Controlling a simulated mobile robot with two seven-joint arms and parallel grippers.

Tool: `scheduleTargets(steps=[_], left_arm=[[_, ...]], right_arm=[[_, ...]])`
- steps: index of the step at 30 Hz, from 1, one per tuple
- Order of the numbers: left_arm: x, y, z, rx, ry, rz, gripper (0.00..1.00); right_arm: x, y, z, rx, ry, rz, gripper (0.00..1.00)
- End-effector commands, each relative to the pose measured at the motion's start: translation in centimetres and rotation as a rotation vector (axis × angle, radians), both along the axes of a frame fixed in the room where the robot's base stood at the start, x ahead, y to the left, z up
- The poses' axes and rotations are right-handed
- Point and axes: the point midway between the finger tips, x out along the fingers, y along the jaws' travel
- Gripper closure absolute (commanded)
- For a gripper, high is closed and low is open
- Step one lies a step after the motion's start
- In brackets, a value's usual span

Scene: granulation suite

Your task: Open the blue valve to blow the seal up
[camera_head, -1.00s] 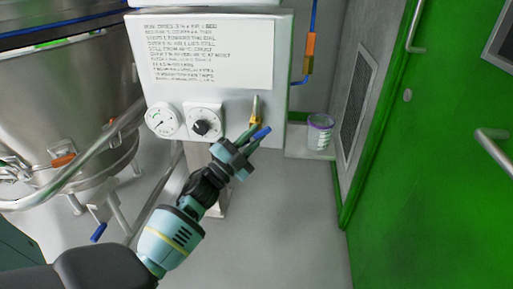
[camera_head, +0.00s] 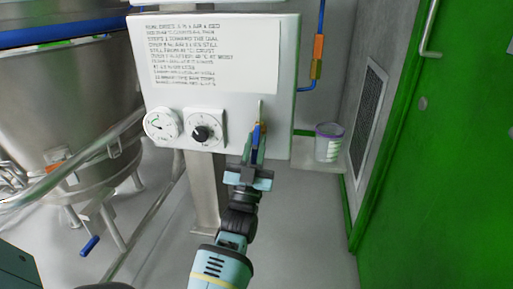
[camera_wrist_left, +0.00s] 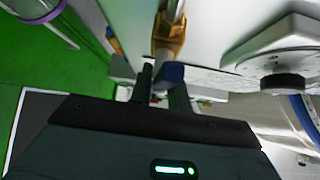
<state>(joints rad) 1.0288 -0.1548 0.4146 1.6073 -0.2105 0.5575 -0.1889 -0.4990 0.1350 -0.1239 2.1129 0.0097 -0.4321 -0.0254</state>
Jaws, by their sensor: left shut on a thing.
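The blue valve lever (camera_head: 256,138) sits at a brass valve body (camera_head: 263,128) low on the right of the white panel's front. A short metal pipe (camera_head: 261,108) runs up from the valve. My left gripper (camera_head: 254,150) reaches up from below and is shut on the blue lever, which lies nearly in line with the pipe. In the left wrist view the lever's blue end (camera_wrist_left: 171,73) shows between the two dark fingers (camera_wrist_left: 160,88), just below the brass body (camera_wrist_left: 170,35). The fingers partly hide the lever. My right gripper is not in view.
The white panel (camera_head: 142,75) carries a text sheet (camera_head: 215,55), a round gauge (camera_head: 161,124) and a black knob (camera_head: 200,133). A steel vessel (camera_head: 75,100) with pipes stands left. A tub (camera_head: 328,142) sits on a shelf at right, near a green door (camera_head: 440,180).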

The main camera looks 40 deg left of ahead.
Motion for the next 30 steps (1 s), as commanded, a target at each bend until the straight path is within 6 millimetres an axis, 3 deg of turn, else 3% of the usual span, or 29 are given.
scheduleTargets(steps=[23, 24, 28, 30], left_arm=[[0.0, 0.03, -0.08, -0.093, -0.055, 0.0, 1.0], [0.0, 0.03, -0.08, -0.093, -0.055, 0.0, 0.79], [0.0, 0.03, -0.05, -0.093, -0.055, 0.0, 0.62], [0.0, 0.02, -0.04, -0.092, -0.055, 0.0, 0.6]], right_arm=[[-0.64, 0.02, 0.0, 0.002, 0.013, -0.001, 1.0], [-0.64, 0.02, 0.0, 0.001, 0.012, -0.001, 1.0], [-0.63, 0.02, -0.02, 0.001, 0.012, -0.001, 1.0], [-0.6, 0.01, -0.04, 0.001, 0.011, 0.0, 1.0]])
